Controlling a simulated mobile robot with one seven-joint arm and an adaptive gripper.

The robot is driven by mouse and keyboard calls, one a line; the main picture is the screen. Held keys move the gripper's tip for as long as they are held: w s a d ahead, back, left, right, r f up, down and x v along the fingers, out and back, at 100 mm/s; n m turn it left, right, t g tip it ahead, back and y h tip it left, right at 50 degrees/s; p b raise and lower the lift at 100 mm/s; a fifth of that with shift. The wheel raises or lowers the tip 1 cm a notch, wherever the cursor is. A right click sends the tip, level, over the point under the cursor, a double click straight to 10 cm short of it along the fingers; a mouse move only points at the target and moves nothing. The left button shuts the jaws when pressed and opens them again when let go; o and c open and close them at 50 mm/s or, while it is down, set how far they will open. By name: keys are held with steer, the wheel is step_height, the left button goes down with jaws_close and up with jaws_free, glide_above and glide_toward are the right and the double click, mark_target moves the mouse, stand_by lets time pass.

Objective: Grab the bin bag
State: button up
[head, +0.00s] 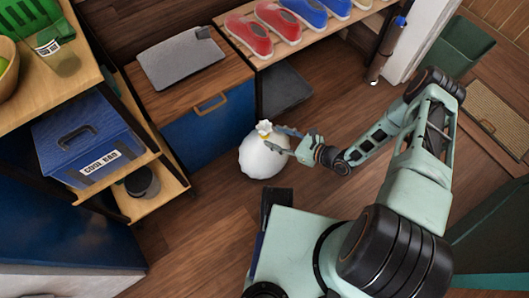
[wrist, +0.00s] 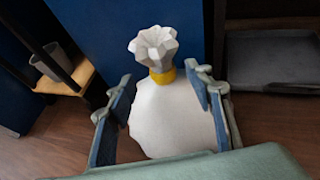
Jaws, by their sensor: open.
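The bin bag (head: 262,158) is a white, rounded bag with a yellow tie and a gathered top. It stands upright on the wooden floor in front of a blue cabinet front. My gripper (head: 284,142) is at the upper right side of the bag in the head view, near the tied neck. In the wrist view the bag (wrist: 175,118) lies between the two open fingers of my gripper (wrist: 163,95). The yellow tie and white top stick up beyond the fingertips. I cannot tell whether either finger touches the bag.
The blue cabinet (head: 205,135) with a wooden handle is close behind the bag. A shelf unit with a blue cool box (head: 85,138) and a dark pot (head: 142,183) stands left. A shoe rack (head: 300,38) and a grey tray (head: 284,88) are behind. Floor left of my base is clear.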

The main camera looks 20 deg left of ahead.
mark_target(265, 131)
steer(key=b+x, duration=0.2)
steer(key=x, duration=0.3)
steer(key=shift+w+a, duration=0.25)
steer(key=shift+a, duration=0.1)
steer(key=shift+r, duration=0.1)
steer(key=shift+c, duration=0.7)
jaws_close()
